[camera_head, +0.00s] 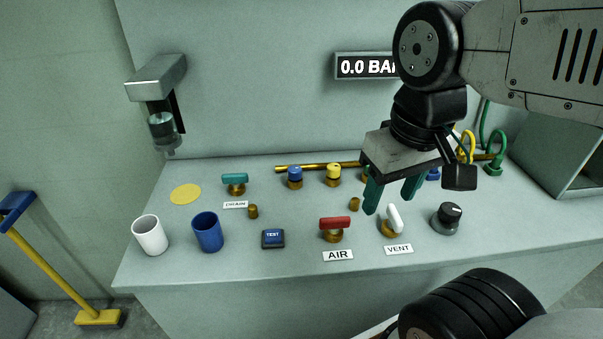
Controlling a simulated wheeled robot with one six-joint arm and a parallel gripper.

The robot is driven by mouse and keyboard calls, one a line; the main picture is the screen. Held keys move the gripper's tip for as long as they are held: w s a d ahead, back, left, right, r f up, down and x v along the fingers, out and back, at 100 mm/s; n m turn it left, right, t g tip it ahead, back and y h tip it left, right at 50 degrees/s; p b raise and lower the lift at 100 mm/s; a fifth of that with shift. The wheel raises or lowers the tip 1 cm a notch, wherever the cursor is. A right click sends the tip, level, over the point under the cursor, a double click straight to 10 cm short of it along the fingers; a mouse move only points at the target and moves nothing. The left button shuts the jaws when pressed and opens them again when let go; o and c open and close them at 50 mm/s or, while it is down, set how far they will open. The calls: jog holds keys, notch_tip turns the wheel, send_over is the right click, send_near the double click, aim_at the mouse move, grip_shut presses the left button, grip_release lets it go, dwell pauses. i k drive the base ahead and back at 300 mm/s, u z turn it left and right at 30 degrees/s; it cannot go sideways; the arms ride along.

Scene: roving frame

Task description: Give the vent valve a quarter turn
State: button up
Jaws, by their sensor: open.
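The vent valve (393,221) stands near the right front of the bench. It has a white lever handle on a brass base, and the handle slants up to the left. The VENT label (398,249) lies in front of it. My gripper (391,203) has two green fingers pointing down, apart and with nothing between them. The fingers are above and behind the vent valve in the picture, and the right fingertip is close to the handle. I cannot tell whether it touches.
A red AIR valve (335,228) stands left of the vent valve, and a black knob (446,217) stands right. Also on the bench (180,265) are a TEST button (273,238), a teal DRAIN valve (235,183), a blue cup (207,232) and a white cup (150,235). The display (366,66) reads 0.0.

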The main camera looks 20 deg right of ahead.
aim_at(394, 222)
jog(key=z, duration=0.55)
jog(key=k, duration=1.3)
jog(key=u, duration=0.15)
jog(key=i, duration=0.85)
jog(key=u, duration=0.85)
